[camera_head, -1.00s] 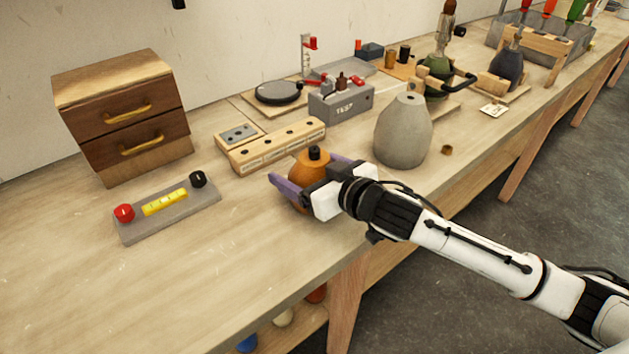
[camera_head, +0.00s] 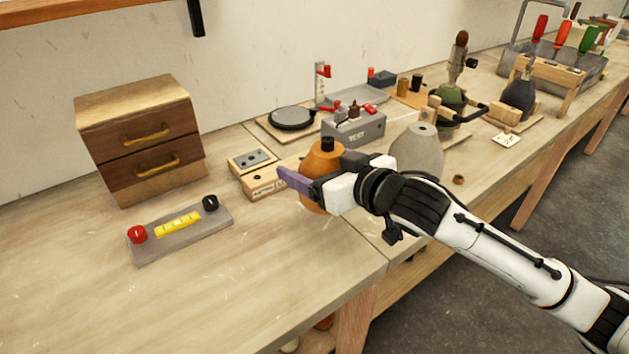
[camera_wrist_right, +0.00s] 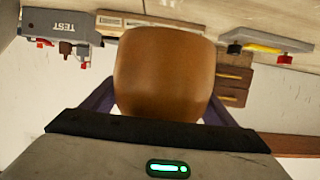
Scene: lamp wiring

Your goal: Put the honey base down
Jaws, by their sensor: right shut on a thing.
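The honey base (camera_head: 322,163) is a rounded amber-orange lamp base with a black neck on top. My right gripper (camera_head: 305,188), with purple fingers, is shut on it from the right and holds it upright. The base appears raised above the bench, in front of the wooden block with holes. In the right wrist view the honey base (camera_wrist_right: 165,75) fills the middle between the purple fingers. My left gripper is not in view.
A grey lamp base (camera_head: 418,150) stands right of my gripper. The grey test box (camera_head: 353,128) and wooden block (camera_head: 262,180) are behind. A drawer cabinet (camera_head: 145,140) and a grey switch panel (camera_head: 180,235) stand left. The bench front left is clear.

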